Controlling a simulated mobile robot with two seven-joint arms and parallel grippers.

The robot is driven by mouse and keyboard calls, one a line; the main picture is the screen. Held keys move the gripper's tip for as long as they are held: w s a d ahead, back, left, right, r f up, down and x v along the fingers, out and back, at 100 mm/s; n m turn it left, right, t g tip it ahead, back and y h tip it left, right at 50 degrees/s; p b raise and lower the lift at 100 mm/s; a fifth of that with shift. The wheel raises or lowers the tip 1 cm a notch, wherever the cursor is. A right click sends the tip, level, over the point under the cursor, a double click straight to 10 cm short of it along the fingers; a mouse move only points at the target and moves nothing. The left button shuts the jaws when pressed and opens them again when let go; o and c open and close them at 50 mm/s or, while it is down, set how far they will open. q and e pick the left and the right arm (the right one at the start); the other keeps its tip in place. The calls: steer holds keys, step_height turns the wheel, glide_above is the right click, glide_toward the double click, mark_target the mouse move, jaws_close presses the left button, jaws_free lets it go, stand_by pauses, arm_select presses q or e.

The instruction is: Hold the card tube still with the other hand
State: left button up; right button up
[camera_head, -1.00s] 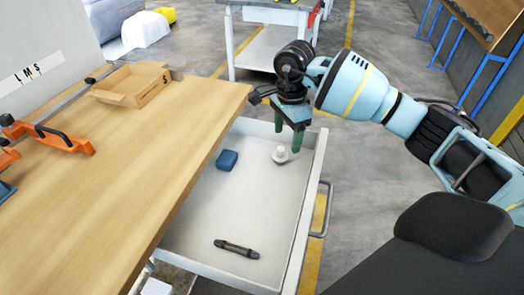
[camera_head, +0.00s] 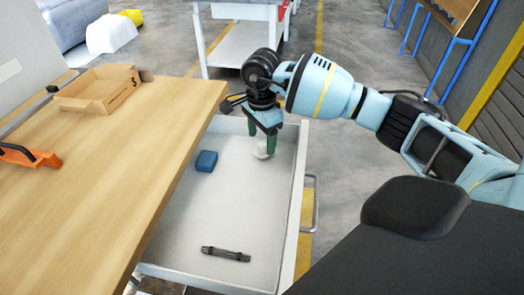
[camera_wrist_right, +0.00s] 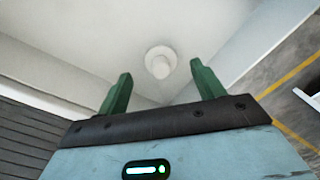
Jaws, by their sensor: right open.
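I cannot make out a card tube in either view. My right gripper (camera_head: 262,140) is open and empty, pointing down over the far end of an open drawer (camera_head: 235,222). A small white round piece with a wider rim (camera_head: 260,154) stands on the drawer floor there, partly behind the green fingers. In the right wrist view the white piece (camera_wrist_right: 160,58) shows between and beyond the open right fingertips (camera_wrist_right: 161,72), apart from them. My left gripper is not in view.
A blue block (camera_head: 206,161) and a dark rod-like item (camera_head: 226,254) lie in the drawer. The wooden bench (camera_head: 110,165) beside it holds an open cardboard box (camera_head: 98,92) and an orange clamp (camera_head: 28,156). The bench's middle is clear.

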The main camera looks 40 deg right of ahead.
mark_target(262, 144)
step_height(262, 144, down, 4)
steer(key=shift+d+f, duration=0.1)
steer(key=shift+f, duration=0.1)
steer(key=c, duration=1.1)
